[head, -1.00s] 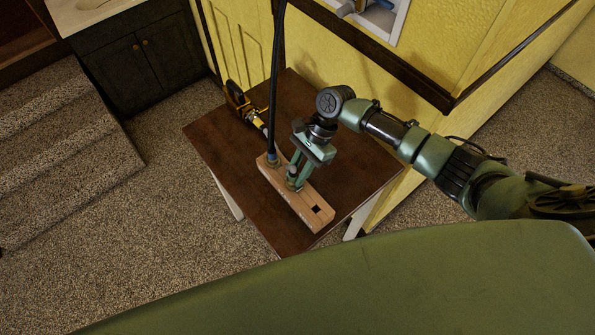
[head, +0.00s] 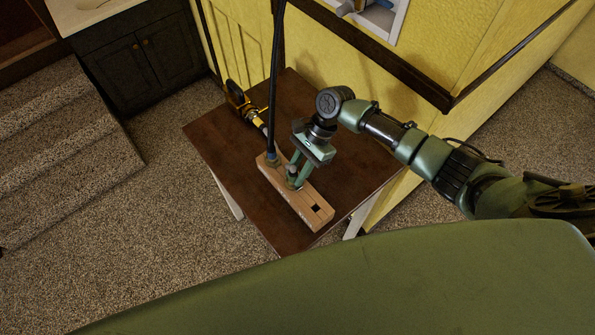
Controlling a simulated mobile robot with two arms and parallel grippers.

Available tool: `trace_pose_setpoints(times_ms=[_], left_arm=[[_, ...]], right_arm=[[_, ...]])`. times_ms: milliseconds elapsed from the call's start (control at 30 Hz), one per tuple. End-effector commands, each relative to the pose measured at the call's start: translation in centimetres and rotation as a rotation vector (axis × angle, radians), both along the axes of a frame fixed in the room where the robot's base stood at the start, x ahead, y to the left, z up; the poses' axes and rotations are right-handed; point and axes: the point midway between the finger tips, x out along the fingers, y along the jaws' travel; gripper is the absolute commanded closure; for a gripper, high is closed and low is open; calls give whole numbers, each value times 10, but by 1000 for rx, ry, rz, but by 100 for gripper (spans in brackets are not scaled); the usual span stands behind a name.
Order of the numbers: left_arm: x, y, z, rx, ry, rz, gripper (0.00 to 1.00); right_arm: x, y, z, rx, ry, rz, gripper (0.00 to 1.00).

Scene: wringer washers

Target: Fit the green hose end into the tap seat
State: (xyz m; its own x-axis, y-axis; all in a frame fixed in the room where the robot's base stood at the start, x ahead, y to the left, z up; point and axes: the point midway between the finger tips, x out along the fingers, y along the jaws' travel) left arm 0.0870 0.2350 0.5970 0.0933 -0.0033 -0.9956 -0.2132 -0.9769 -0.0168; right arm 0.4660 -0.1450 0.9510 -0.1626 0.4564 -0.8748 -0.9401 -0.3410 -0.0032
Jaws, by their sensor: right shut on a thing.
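My right gripper (head: 297,183) comes down over a pale wooden block (head: 307,205) on the brown table. Its fingers are shut on a small upright piece with a greyish top (head: 291,171), which I take to be the green hose end; its colour is hard to make out between the fingers. Its lower end is at the block's top, and I cannot tell whether it sits in a hole or just above. My left gripper is not in view.
A black hose (head: 275,80) hangs down to a bluish collar (head: 272,159) in the block, close left of my gripper. The block's near end has an empty square hole (head: 316,208). The brown table (head: 230,170) is bare on both sides. A yellow wall (head: 430,45) stands behind.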

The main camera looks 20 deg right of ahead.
Motion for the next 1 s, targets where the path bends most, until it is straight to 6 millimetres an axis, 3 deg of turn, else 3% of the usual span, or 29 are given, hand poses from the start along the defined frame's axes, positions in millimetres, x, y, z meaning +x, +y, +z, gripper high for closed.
trace_pose_setpoints(times_ms=[200,233,300,533,567,633,1000], left_arm=[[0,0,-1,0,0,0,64],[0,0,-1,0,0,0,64],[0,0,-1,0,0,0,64],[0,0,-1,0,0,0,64],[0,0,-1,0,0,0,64],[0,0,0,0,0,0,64],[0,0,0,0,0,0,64]], right_arm=[[-4,0,-5,-4,8,3,100],[-4,0,-5,-4,8,3,71],[-4,0,-5,-4,8,3,52],[-2,0,-3,-2,5,1,51],[-2,0,-3,-2,5,1,49],[-2,0,-3,-2,5,1,30],[-2,0,-2,-1,4,1,30]])
